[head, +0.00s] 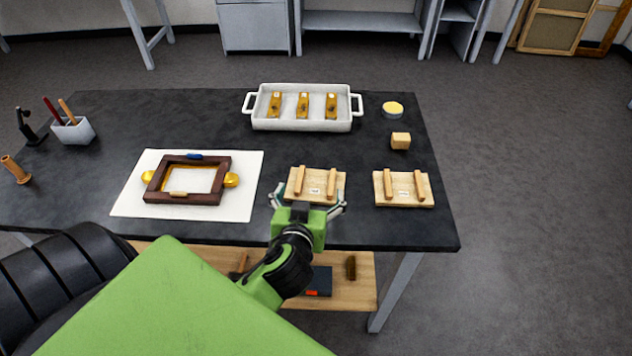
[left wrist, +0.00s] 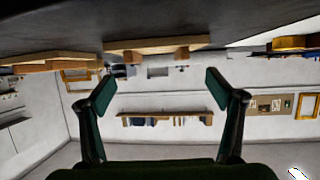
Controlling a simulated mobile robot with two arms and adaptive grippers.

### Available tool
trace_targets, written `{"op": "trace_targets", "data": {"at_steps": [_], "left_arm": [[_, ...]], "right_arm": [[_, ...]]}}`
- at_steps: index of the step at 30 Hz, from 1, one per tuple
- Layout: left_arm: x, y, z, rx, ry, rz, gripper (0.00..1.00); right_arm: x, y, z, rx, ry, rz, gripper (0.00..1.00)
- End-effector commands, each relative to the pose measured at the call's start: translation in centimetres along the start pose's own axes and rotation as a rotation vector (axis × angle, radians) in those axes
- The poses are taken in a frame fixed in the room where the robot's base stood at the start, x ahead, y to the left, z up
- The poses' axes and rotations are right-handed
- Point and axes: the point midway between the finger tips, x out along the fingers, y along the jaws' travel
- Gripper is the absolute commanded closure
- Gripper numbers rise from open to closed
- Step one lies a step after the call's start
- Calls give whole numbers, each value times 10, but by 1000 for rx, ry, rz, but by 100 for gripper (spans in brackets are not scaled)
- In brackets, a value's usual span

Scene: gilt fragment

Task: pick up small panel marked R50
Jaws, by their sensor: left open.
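Two small pale wooden panels lie on the dark table, each with two raised wooden bars and a small white label. The middle panel (head: 326,183) is just beyond my left gripper (head: 307,199); the other panel (head: 411,200) lies to its right. The labels are too small to read, so I cannot tell which is R50. My left gripper is open and empty, its fingers spread near the middle panel's front edge. In the upside-down left wrist view, the middle panel (left wrist: 155,44) shows beyond the open fingers (left wrist: 160,82), apart from them. My right gripper is out of view.
A dark frame (head: 168,193) with yellow pieces lies on a white sheet (head: 130,200) at left. A white tray (head: 342,125) holds several gilt pieces at the back. A wooden block (head: 400,140) and a round tin (head: 393,109) stand back right. The table's front edge is close.

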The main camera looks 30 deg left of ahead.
Motion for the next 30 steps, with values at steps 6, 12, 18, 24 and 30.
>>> {"op": "trace_targets", "data": {"at_steps": [6,12,18,24,30], "left_arm": [[14,0,-1,0,0,0,15],[38,3,1,3,1,-1,15],[59,4,3,2,1,0,15],[63,4,5,0,-2,1,15],[63,4,5,0,-1,1,41]], "right_arm": [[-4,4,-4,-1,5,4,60],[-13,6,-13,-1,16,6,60],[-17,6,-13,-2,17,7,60],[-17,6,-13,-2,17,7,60],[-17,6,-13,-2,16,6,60]]}}
